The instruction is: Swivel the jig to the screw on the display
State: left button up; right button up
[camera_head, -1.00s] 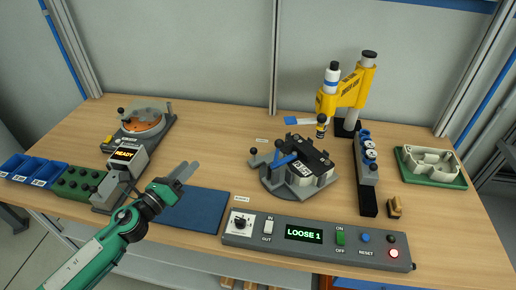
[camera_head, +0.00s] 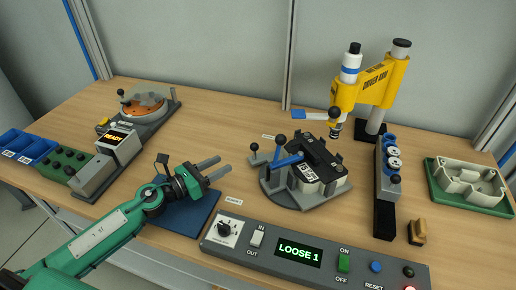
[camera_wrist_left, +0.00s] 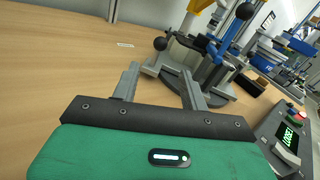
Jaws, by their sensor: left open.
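The jig (camera_head: 290,193) is a grey round swivel base with a dark-and-white part clamped on it and a blue clamp lever. Ball-topped handles stand at its left side. It also shows in the left wrist view (camera_wrist_left: 219,92), just beyond my fingertips. The display (camera_head: 299,249) on the front control panel reads "LOOSE 1". My left gripper (camera_head: 214,168) is open and empty, left of the jig and apart from it, above the blue mat; it also shows in the left wrist view (camera_wrist_left: 159,75). My right gripper is not in view.
The yellow screwdriver stand (camera_head: 362,90) rises behind the jig. A grey block with knobs (camera_head: 386,180) stands right of it, then a green tray (camera_head: 470,205) with a pale housing. The control panel (camera_head: 230,248) lies in front. A "READY" feeder (camera_head: 118,145) stands at left.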

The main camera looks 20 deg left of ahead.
aim_at(254, 147)
pick_arm(q)
jog(key=shift+w+d+r, duration=0.2)
jog(key=shift+w+r, duration=0.1)
jog(key=p+x, duration=0.2)
jog(key=x, duration=0.4)
jog(key=p+x, duration=0.2)
jog(key=x, duration=0.4)
jog(key=shift+w+d+f, duration=0.1)
jog(key=shift+w+f, duration=0.1)
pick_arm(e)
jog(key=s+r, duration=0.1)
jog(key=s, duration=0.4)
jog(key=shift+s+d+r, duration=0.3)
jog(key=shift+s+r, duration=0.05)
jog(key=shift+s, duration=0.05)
pick_arm(q)
grip_shut()
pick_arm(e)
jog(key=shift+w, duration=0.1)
